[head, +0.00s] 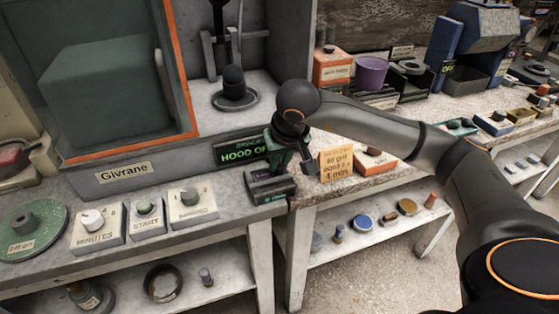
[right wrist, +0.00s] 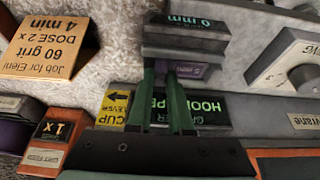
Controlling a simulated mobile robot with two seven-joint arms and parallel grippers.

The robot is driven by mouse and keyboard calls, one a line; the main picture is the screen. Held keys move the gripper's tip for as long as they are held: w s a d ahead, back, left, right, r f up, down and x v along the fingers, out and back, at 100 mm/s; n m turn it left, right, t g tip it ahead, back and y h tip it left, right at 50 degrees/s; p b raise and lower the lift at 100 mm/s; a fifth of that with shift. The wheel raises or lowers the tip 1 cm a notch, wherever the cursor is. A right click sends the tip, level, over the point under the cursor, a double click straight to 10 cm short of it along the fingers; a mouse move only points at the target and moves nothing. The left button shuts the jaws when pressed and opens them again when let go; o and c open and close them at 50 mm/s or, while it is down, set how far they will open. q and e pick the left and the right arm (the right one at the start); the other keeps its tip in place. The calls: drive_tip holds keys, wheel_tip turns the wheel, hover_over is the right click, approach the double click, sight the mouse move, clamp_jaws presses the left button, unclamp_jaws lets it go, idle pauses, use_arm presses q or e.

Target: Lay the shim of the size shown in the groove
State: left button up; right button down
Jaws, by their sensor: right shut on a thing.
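My right gripper (head: 272,168) is low over a dark block (head: 270,194) at the front edge of the bench, in the head view. In the right wrist view its two green fingers (right wrist: 162,73) are close together and shut on a thin purple piece (right wrist: 190,70), which looks like a shim. The piece lies against the near side of the dark block, whose green label reads 0 mm (right wrist: 188,20). I cannot tell whether the piece touches the block or lies in its groove. The mark on the piece is too small to read. My left gripper is not in view.
A job card (head: 338,165) stands close to the right of my gripper. A green-lettered hood sign (head: 240,151) is behind to the left. Knob boxes, including START (head: 146,216), line the bench front. A purple cup (head: 371,73) stands farther right.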

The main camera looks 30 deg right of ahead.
drive_tip(key=shift+f, duration=0.15)
drive_tip(key=c, duration=0.8)
unclamp_jaws()
drive_tip(key=shift+o, duration=0.2)
drive_tip(key=shift+r+p, duration=1.4)
drive_tip(key=shift+r, duration=0.7)
